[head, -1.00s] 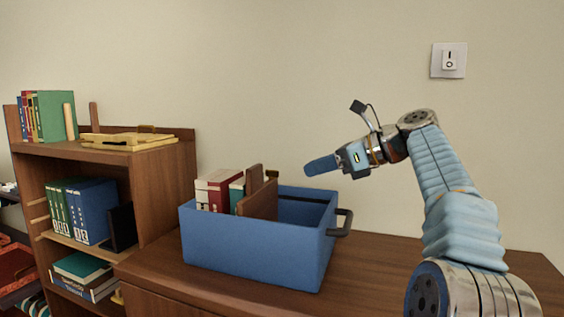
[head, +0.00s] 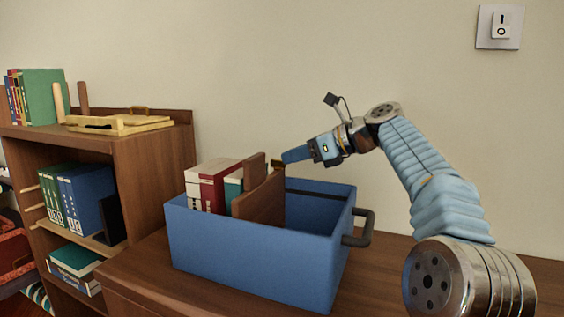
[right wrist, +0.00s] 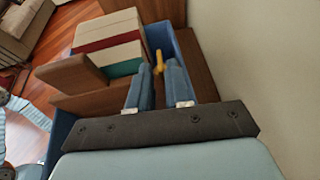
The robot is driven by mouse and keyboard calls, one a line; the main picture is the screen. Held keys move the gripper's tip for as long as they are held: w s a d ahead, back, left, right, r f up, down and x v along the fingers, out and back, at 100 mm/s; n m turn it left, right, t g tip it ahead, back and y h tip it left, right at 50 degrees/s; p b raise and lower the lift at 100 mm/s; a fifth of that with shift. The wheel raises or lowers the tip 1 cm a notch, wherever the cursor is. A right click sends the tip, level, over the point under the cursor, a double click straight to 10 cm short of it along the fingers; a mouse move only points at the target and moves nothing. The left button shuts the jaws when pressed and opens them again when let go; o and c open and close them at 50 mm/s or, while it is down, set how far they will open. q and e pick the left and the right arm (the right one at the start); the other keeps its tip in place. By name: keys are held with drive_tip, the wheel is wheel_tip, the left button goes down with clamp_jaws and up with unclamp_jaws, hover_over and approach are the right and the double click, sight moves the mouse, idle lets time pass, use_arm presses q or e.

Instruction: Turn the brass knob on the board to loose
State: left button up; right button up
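The brown wooden board (head: 262,203) stands upright in the blue box (head: 255,254), and it also shows in the right wrist view (right wrist: 78,70). A small brass knob (head: 277,163) is at the board's right side, partly hidden by the fingers. In the right wrist view the knob (right wrist: 158,61) lies in line with the gap between the two blue fingers, near their tips. My right gripper (right wrist: 159,68) is open, its fingers apart on either side of the knob; I cannot tell if they touch it. In the head view the gripper (head: 287,157) points left at the knob. My left gripper is not in view.
Red-and-white books (head: 212,185) stand in the box, left of the board. The box has a dark handle (head: 363,228) on its right and stands on a wooden cabinet top (head: 140,268). A bookshelf (head: 155,158) is at the left. A wall with a switch (head: 499,27) is behind.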

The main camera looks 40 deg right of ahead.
sight(278, 164)
drive_tip(key=x, duration=0.4)
clamp_jaws()
drive_tip(key=shift+r+n+y+p, duration=0.3)
drive_tip(key=shift+n+y+p, duration=0.1)
drive_tip(key=shift+p, duration=0.8)
drive_tip(key=shift+f, duration=0.1)
drive_tip(key=shift+f+y, duration=0.15)
drive_tip(key=shift+y, duration=0.15)
unclamp_jaws()
